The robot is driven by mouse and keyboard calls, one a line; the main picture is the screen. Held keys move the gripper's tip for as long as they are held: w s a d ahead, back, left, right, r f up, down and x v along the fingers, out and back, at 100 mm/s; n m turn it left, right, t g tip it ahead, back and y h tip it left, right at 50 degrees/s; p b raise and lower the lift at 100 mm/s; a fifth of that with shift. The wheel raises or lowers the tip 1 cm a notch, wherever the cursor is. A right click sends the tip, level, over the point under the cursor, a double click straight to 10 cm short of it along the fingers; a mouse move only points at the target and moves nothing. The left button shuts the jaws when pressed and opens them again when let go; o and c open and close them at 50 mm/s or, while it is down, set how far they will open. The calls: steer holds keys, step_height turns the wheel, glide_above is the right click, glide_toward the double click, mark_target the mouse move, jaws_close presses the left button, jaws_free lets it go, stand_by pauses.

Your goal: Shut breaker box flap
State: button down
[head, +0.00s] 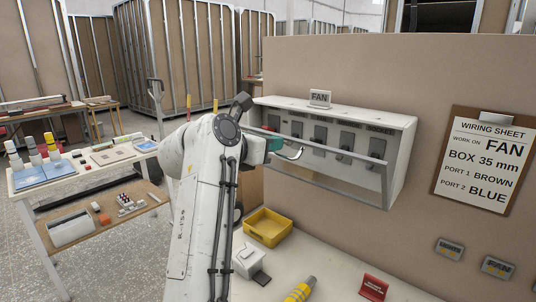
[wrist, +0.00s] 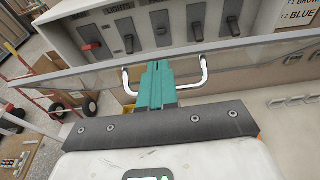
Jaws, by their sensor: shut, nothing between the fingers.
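The breaker box (head: 402,135) is a grey-white case on the tan wall, with a FAN sign on top and a row of breaker switches inside. Its flap (head: 384,176) is a grey-framed clear panel that stands open, tilted out from the box front, its upper rail below the switches. The flap also crosses the wrist view (wrist: 60,78). A bent metal handle (head: 293,155) sticks out of the rail; its two ends show in the wrist view (wrist: 204,72). My gripper (head: 277,145) has teal fingers, shut and empty, between the handle's ends (wrist: 155,68). Whether they touch the rail is unclear.
A wiring sheet clipboard (head: 480,160) hangs right of the box. Below are a bench (head: 335,270) with a yellow bin (head: 267,228), a white device (head: 248,260), a yellow-banded tool (head: 300,291) and a red sign (head: 374,287). A side table (head: 85,172) stands left.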

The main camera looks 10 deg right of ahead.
steer(key=shift+w+d+r, duration=0.65)
steer(key=shift+d+r, duration=0.25)
steer(key=shift+d, duration=0.05)
steer(key=shift+w+d+r, duration=0.65)
steer(key=shift+d+r, duration=0.2)
steer(key=shift+d, duration=0.1)
steer(key=shift+w+d+r, duration=0.35)
steer(key=shift+w+d, duration=0.05)
steer(key=shift+d, duration=0.2)
steer(key=shift+w+d+r, duration=0.3)
steer(key=shift+w+d, duration=0.1)
steer(key=shift+d, duration=0.15)
steer(key=shift+w+d+r, duration=0.15)
steer(key=shift+w+d, duration=0.1)
steer(key=shift+d, duration=0.1)
